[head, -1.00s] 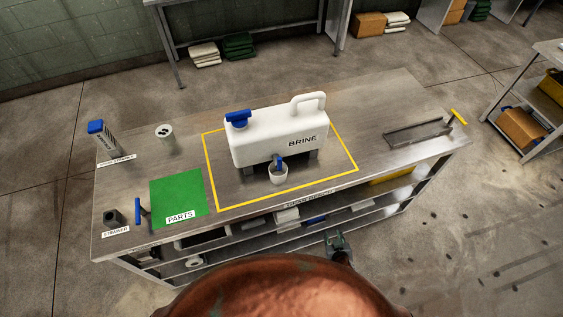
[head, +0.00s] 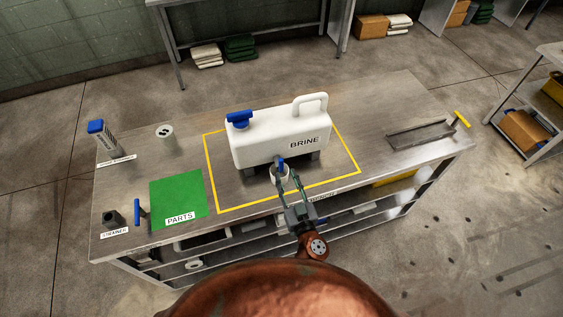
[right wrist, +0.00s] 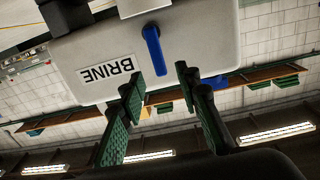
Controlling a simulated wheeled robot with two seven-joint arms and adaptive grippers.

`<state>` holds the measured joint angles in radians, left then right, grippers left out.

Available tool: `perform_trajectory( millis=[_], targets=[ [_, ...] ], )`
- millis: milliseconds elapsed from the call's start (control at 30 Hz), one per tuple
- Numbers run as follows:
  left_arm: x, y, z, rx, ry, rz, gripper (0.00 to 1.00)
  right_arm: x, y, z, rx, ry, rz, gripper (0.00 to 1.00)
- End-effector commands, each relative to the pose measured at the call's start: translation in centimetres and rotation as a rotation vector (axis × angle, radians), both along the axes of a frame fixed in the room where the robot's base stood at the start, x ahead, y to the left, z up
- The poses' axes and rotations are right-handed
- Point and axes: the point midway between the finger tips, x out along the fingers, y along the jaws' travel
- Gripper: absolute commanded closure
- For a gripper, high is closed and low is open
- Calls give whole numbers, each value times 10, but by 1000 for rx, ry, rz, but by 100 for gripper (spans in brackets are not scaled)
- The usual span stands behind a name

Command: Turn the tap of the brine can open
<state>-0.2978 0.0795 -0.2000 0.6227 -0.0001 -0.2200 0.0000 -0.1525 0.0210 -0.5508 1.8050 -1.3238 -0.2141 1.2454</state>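The white brine can (head: 275,138) stands upright on the bench inside the yellow outline, with a blue cap on top. Its blue tap (head: 280,162) is on the front face above a small white cup (head: 275,177). In the right wrist view the tap's blue lever (right wrist: 154,50) runs lengthwise between the directions of my two fingertips. My right gripper (head: 289,175) is open and empty, its fingers reaching toward the tap from the front; it also shows open in the right wrist view (right wrist: 160,80). The fingertips look just short of the lever. My left gripper is not in view.
A metal tray (head: 419,134) lies at the right. The bench (head: 385,95) is clear behind the can.

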Motion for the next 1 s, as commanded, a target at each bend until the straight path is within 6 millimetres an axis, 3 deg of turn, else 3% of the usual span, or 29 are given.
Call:
perform_trajectory(
  millis=[300, 500, 833, 1000],
  targets=[
    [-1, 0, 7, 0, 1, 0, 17, 46, 14, 2, -1, -2, 1, 70],
    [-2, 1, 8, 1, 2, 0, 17, 66, 19, 1, -1, -1, -1, 70],
    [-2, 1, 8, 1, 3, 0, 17, 70, 20, 0, 0, 1, -1, 70],
    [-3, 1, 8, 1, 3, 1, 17, 70, 20, 0, 0, 1, -2, 80]
  ],
)
